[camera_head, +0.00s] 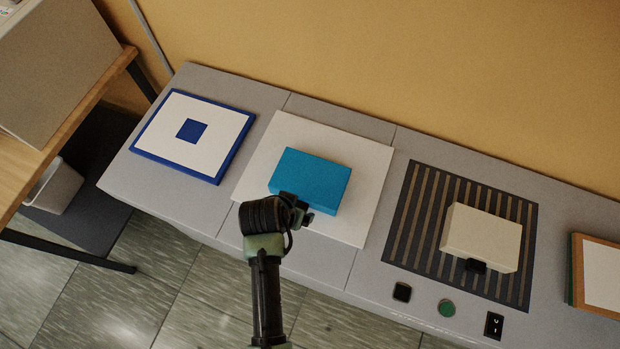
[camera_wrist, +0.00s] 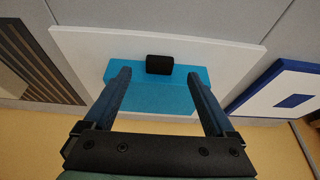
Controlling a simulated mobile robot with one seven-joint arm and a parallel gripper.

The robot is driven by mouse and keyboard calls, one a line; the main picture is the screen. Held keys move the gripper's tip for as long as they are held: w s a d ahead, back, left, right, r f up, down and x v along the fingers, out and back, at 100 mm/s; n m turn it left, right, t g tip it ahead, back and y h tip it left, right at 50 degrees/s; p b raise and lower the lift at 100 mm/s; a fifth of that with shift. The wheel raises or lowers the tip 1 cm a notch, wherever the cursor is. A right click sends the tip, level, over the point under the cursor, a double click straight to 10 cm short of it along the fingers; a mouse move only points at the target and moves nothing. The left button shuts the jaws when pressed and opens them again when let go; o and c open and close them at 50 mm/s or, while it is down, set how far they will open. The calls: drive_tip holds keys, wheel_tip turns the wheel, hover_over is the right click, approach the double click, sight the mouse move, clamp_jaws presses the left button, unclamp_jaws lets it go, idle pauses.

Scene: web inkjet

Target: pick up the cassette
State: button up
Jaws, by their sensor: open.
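Two box-shaped blocks could be the cassette; I cannot tell which is meant. The blue block (camera_head: 312,179) lies on a white board (camera_head: 264,146). It also shows in the wrist view (camera_wrist: 150,97), with a black knob (camera_wrist: 159,64) on one side. The cream block (camera_head: 482,236) sits on a dark striped mat (camera_head: 416,212), with a black knob (camera_head: 475,266) on its front. My gripper (camera_head: 300,207) is at the front edge of the blue block and hides part of it. In the wrist view my gripper (camera_wrist: 159,76) is open, fingers apart over the blue block, holding nothing.
A blue-edged white panel (camera_head: 220,123) with a blue square lies left on the grey bench (camera_head: 330,110). A black button (camera_head: 402,292), green button (camera_head: 447,308) and switch (camera_head: 494,325) are along the front edge. A brown-bordered panel (camera_head: 600,273) is far right. A yellow wall (camera_head: 400,60) stands behind.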

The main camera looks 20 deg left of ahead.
sight(308, 186)
drive_tip(key=shift+p+x, duration=0.45)
drive_tip(key=shift+x, duration=2.2)
drive_tip(key=shift+w, duration=0.1)
drive_tip(key=shift+r, duration=0.1)
clamp_jaws()
